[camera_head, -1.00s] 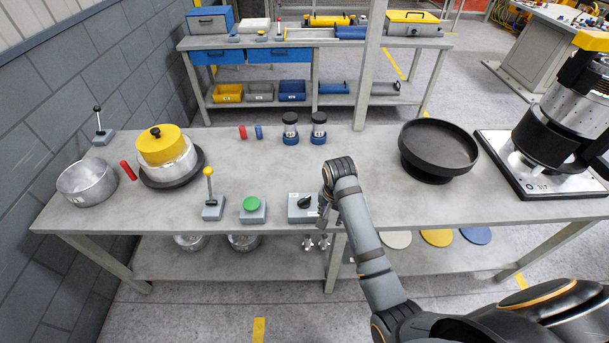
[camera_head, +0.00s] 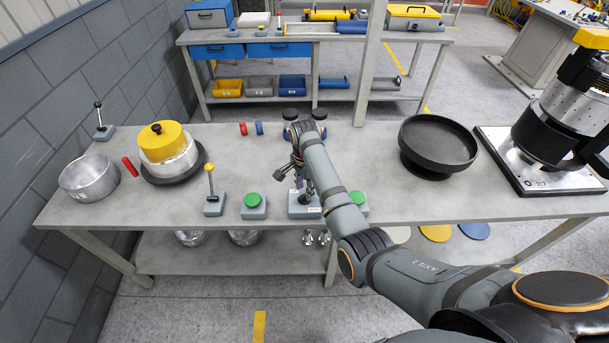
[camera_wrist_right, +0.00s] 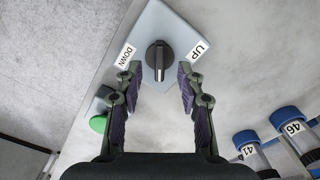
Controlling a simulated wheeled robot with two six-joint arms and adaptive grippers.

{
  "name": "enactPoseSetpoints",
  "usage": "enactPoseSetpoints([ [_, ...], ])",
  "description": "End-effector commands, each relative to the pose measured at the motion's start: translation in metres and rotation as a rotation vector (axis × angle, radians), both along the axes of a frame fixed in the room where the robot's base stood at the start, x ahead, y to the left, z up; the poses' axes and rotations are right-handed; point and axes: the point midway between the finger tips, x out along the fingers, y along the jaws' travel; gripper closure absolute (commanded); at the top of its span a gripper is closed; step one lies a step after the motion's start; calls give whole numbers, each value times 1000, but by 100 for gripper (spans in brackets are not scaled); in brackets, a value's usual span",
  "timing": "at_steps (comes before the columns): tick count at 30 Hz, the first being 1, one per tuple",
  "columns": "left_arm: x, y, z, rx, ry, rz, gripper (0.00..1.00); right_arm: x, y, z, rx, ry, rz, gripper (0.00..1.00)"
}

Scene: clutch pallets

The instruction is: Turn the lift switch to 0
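The lift switch is a pale grey box (camera_wrist_right: 165,18) with a round black knob (camera_wrist_right: 159,56). In the right wrist view, a DOWN label is on the knob's left and an UP label on its right. The knob's ridge runs roughly up and down the picture between them. My right gripper (camera_wrist_right: 160,92) is open, its two fingers apart on either side of the knob's lower end; I cannot tell whether they touch it. In the head view the gripper (camera_head: 299,178) hangs over the switch box (camera_head: 305,210) and hides most of it. My left gripper is not in view.
Green buttons (camera_head: 253,200) stand on both sides of the switch, with a yellow-knobbed lever (camera_head: 211,190) farther left. Blue-capped jars (camera_wrist_right: 290,127) stand behind my arm. A black round pan (camera_head: 438,147) is right on the table (camera_head: 105,200).

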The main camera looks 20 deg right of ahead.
Motion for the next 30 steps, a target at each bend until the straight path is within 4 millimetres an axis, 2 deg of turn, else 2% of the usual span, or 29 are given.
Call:
enactPoseSetpoints([
  [3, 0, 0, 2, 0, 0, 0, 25, 0, 0, -17, 0, 1, 0, 61],
  [6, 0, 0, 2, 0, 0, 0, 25, 0, 0, -26, 0, 0, 0, 61],
  [15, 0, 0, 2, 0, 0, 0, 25, 0, 0, -30, 0, -1, 0, 61],
  [17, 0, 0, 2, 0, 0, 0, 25, 0, 0, -30, 0, -1, 0, 67],
  [24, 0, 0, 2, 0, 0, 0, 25, 0, 0, -30, 0, -1, 1, 99],
  [30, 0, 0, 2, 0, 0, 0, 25, 0, 0, -30, 0, -1, -5, 100],
])
